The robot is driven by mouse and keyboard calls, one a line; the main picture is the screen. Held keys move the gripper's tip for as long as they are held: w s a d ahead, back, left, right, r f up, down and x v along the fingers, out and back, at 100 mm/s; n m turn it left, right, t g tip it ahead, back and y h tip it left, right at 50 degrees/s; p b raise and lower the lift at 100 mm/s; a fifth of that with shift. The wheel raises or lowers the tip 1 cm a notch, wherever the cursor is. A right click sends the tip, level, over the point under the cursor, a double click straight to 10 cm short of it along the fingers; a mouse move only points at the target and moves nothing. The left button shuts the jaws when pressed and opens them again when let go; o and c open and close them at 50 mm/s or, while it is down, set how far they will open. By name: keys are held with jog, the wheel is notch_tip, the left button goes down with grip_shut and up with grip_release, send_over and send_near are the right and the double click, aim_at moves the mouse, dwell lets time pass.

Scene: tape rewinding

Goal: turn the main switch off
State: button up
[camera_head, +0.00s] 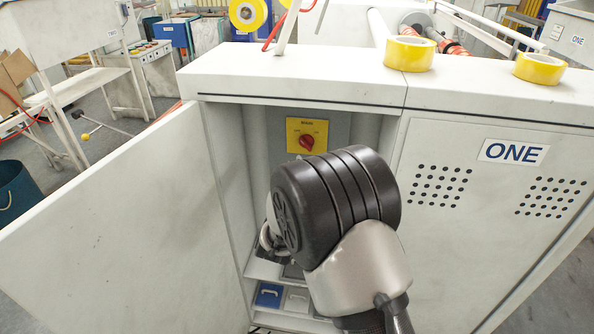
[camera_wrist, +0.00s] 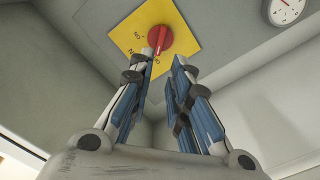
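The main switch is a red rotary knob (camera_wrist: 160,42) on a yellow plate (camera_wrist: 127,36), fixed to a grey panel inside the open cabinet. In the head view the red knob (camera_head: 306,142) on its yellow plate (camera_head: 294,127) shows just above my arm's dark wrist joint. My gripper (camera_wrist: 168,60) is open, with its two blue-lined fingers apart and nothing between them. The fingertips point up at the knob. The left fingertip overlaps the knob's lower edge in the picture; I cannot tell whether it touches. In the head view the gripper is mostly hidden behind my arm.
The left cabinet door (camera_head: 110,225) stands wide open; the right door (camera_head: 460,215), marked ONE, is shut. Yellow tape rolls (camera_head: 409,53) sit on the cabinet top (camera_head: 330,76). Blue and white boxes (camera_head: 269,295) lie low inside. A round gauge (camera_wrist: 287,10) is right of the switch.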

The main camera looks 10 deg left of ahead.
jog(key=s+d+r+m+g+y+b, duration=0.25)
jog(key=s+d+r+g, duration=0.35)
jog(key=s+d+r, duration=0.5)
jog(key=s+d+f+m+g, duration=0.1)
jog(key=s+d, duration=0.3)
jog(key=s, duration=0.6)
jog(key=s+d+f+m+g+h, duration=0.1)
jog(key=s+d+f+g, duration=0.3)
jog(key=s, duration=0.7)
jog(key=s+d+f+m+g+h+b, duration=0.1)
jog(key=s+d+f+m+g, duration=0.1)
jog(key=s, duration=0.8)
jog(key=shift+s+d+f+m, duration=0.2)
jog(key=shift+d+f+m, duration=0.35)
jog(key=shift+d, duration=0.7)
